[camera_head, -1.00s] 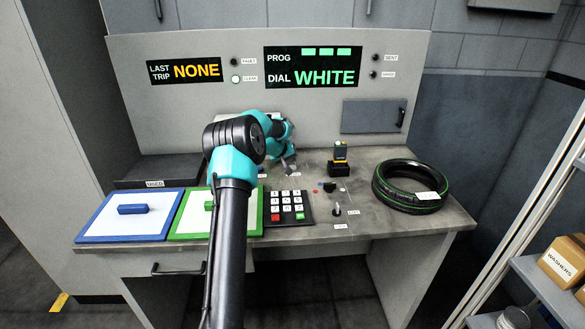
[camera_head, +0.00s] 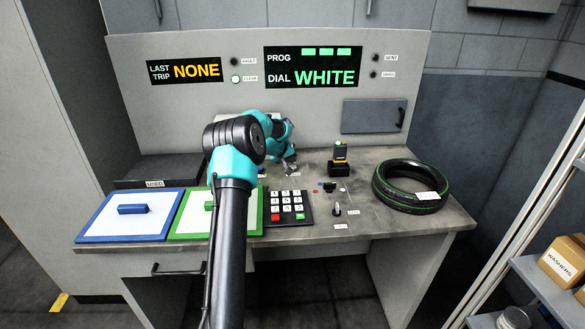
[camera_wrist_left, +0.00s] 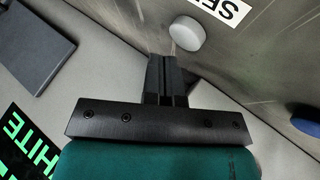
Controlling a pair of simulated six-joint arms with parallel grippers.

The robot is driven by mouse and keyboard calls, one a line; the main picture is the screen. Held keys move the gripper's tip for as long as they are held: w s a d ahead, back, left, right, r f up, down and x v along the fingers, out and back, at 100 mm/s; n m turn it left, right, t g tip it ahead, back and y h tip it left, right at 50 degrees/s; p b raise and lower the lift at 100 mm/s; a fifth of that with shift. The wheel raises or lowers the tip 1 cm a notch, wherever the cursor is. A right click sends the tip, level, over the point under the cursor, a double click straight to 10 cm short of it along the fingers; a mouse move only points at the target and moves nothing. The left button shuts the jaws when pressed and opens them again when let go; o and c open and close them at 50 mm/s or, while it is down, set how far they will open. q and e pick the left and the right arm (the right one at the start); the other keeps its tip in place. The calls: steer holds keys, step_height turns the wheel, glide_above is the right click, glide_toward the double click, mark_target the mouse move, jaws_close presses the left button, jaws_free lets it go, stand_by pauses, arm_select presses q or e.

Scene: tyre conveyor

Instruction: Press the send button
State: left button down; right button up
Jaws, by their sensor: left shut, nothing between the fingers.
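My left gripper (camera_head: 289,167) reaches over the far part of the desk, behind the keypad. In the left wrist view its fingers (camera_wrist_left: 168,62) are shut and empty. A round light-grey button (camera_wrist_left: 186,33) lies just beyond the fingertips, beside a white label (camera_wrist_left: 225,10) cut off at the frame edge, reading "SE". The fingertips look close to the button; I cannot tell whether they touch it. In the head view my arm and gripper hide the button. My right gripper is not in view.
A keypad (camera_head: 288,207), green-edged tray (camera_head: 176,230) and blue-edged tray (camera_head: 105,232) sit at the front. A tyre (camera_head: 385,193) lies at right. A black-based device (camera_head: 339,168) stands right of the gripper. The panel display (camera_head: 313,67) reads "DIAL WHITE".

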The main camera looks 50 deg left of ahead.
mark_target(291, 166)
arm_select(q)
steer(key=shift+f, duration=0.1)
stand_by(0.5)
steer(key=shift+f, duration=0.3)
steer(key=shift+f, duration=0.5)
stand_by(0.8)
steer(key=shift+r, duration=0.9)
steer(key=shift+r, duration=2.55)
